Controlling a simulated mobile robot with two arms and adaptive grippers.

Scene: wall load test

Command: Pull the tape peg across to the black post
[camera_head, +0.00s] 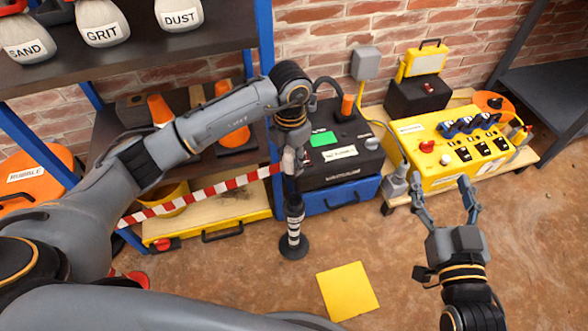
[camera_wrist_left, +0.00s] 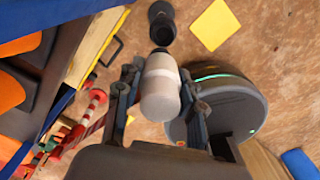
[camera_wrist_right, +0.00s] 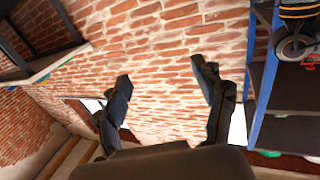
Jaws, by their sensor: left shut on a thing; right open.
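My left gripper (camera_head: 291,160) is shut on the pale tape peg (camera_wrist_left: 160,88), which sits between its fingers in the left wrist view. Red and white striped tape (camera_head: 205,191) runs from the peg down to the left, looking taut. The black post (camera_head: 294,222), with white bands and a round black base, stands on the floor just below the peg. Its base also shows beyond the peg in the left wrist view (camera_wrist_left: 163,28). I cannot tell whether peg and post touch. My right gripper (camera_head: 441,184) is open and empty, in front of the yellow control box.
A yellow square (camera_head: 347,291) lies on the floor right of the post. A black unit on a blue case (camera_head: 341,195) stands behind the post. The yellow control box (camera_head: 450,160) sits on a low board at right. Shelves with sandbags (camera_head: 103,28) and cones stand left.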

